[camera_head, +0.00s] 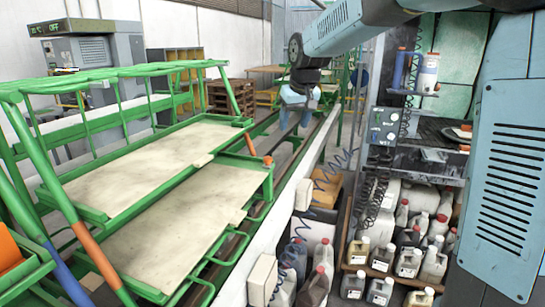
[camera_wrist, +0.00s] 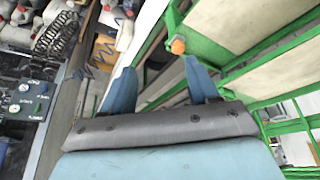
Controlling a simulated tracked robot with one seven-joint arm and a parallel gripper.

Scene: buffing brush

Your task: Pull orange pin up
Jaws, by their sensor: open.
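The orange pin (camera_head: 267,160) stands at the right corner of a green cart (camera_head: 258,183) with pale flat shelves. In the wrist view the pin shows as a round orange end (camera_wrist: 178,46) on a green frame corner, just left of the right finger's tip in the picture. My gripper (camera_head: 298,104) is beyond the pin in the head view, over the rails. In the wrist view my gripper (camera_wrist: 159,68) has its two blue fingers spread with nothing between them. I cannot tell the gap from the fingers to the pin.
A white ledge (camera_head: 277,215) runs along the rail, right of the cart. A rack of jugs (camera_head: 398,240) and a control panel (camera_head: 383,125) with coiled cables are at the right. Green cart rails (camera_head: 120,72) rise at the left. Wooden pallets (camera_head: 229,95) stand behind.

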